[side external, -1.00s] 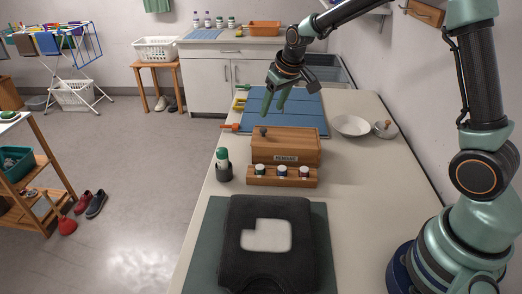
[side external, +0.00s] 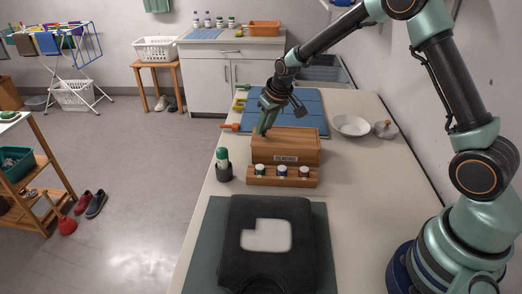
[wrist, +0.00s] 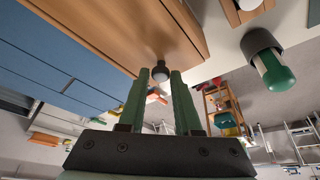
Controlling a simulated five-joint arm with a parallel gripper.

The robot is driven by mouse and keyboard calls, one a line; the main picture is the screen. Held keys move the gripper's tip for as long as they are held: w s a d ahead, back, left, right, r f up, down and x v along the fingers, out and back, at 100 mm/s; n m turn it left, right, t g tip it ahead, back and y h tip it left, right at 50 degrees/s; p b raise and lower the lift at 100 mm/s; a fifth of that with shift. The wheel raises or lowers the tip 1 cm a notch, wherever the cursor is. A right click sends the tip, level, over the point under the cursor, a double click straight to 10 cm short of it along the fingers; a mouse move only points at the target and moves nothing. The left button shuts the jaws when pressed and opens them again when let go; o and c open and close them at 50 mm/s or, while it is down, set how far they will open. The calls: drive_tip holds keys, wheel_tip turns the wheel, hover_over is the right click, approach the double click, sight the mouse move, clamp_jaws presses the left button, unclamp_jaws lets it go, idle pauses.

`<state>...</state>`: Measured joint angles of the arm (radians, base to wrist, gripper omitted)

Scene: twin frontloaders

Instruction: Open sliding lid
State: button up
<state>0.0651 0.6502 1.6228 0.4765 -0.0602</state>
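A wooden box (side external: 290,147) with a flat wooden lid and a label on its front stands on the counter. A dark round knob (wrist: 160,71) on the lid shows in the wrist view; in the side view the fingers mostly hide it at the box's left end. My gripper (side external: 263,131) points down at that knob. In the wrist view its two green fingers (wrist: 160,76) are apart, with the knob between their tips. I see gaps beside the knob and cannot tell any contact. The lid looks closed.
A wooden rack with several small jars (side external: 282,178) stands in front of the box. A green-capped bottle (side external: 223,165) is to its left. A blue mat (side external: 305,108) lies behind, a white bowl (side external: 350,125) to the right. A dark cushion (side external: 236,270) lies in front.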

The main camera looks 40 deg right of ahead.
clamp_jaws()
drive_tip(key=shift+d, duration=0.1)
idle(1.1)
